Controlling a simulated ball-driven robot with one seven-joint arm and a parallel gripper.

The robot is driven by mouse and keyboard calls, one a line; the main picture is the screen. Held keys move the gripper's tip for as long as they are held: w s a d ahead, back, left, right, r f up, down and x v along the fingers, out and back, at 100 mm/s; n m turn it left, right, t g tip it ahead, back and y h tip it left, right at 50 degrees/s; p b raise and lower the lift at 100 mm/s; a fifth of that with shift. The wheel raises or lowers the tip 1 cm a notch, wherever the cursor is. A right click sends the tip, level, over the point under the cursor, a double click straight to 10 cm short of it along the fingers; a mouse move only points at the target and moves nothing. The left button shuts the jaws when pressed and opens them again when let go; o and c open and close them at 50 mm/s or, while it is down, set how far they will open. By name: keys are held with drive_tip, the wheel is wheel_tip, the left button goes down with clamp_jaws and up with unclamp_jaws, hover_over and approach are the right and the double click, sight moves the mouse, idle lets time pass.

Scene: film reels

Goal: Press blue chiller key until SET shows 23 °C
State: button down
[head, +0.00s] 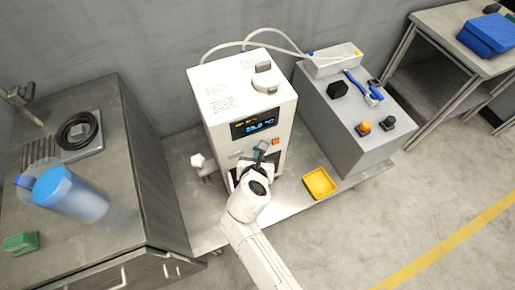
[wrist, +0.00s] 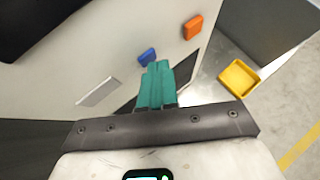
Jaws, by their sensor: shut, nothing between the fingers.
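The white chiller (head: 222,112) stands in the middle of the head view. Its dark display (head: 239,131) has a small amber line and larger blue characters ending in °C; the digits are too blurred to read surely. The blue key (wrist: 146,56) shows on the chiller's front in the wrist view, left of the orange key (wrist: 193,27). My gripper (wrist: 157,66) has its teal fingers shut together and empty. The fingertips are close to the blue key's lower right edge; I cannot tell whether they touch. In the head view my gripper (head: 262,146) sits below the display and hides the blue key.
A yellow tray (head: 319,183) lies right of the chiller, also in the wrist view (wrist: 239,78). A grey cabinet (head: 345,125) with small items stands at the right. A metal bench (head: 125,205) with a blue-lidded jug (head: 75,195) is at the left. The floor is clear at lower right.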

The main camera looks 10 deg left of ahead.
drive_tip(key=shift+s+d, duration=0.1)
idle(0.3)
drive_tip(key=shift+s+d+p, duration=0.4)
drive_tip(key=shift+s+p, duration=0.2)
drive_tip(key=shift+p, duration=0.1)
drive_tip(key=s+d+p, duration=0.1)
drive_tip(key=s+p, duration=0.1)
drive_tip(key=s+d, duration=0.1)
drive_tip(key=s, duration=0.1)
drive_tip(key=shift+s+d+p, duration=0.1)
drive_tip(key=shift+d+p, duration=0.25)
drive_tip(key=shift+p, duration=0.05)
idle(3.7)
